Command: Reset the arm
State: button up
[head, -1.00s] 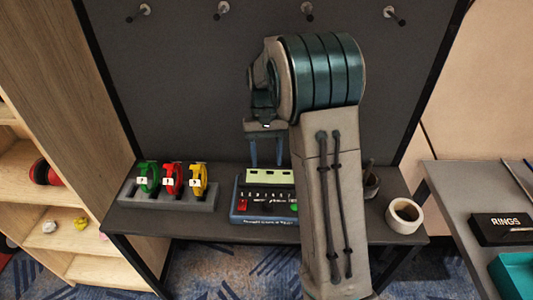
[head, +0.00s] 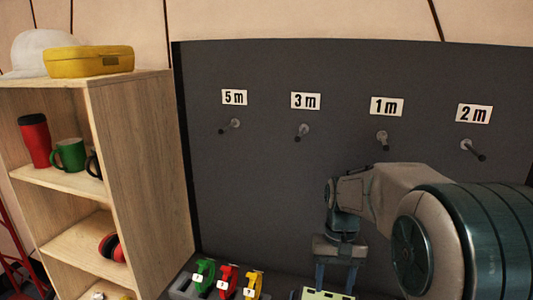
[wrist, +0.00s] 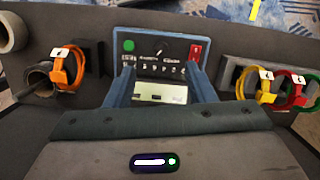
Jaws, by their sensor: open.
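My arm reaches in from the right in the head view, bent, with my gripper (head: 337,276) pointing down in front of the dark board. The gripper is open and empty. In the wrist view its two blue-grey fingers (wrist: 160,90) stand apart on either side of a device with a pale display (wrist: 160,93), a green button, a knob and a red switch. The device's top edge (head: 325,294) shows at the bottom of the head view, below the fingers. I cannot tell how close the fingertips are to it.
Green, red and yellow tagged rings (head: 228,280) stand in a grey holder left of the gripper. An orange tagged ring (wrist: 67,68) is by a cup in the wrist view. Pegs labelled 5 m, 3 m, 1 m and 2 m line the board (head: 270,190). A wooden shelf (head: 140,170) stands left.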

jog(key=s+r+n+t+p, duration=0.1)
jog(key=s+t, duration=0.4)
jog(key=s, duration=0.9)
jog(key=shift+a+r, duration=0.3)
jog(key=shift+r, duration=0.4)
dwell(0.6)
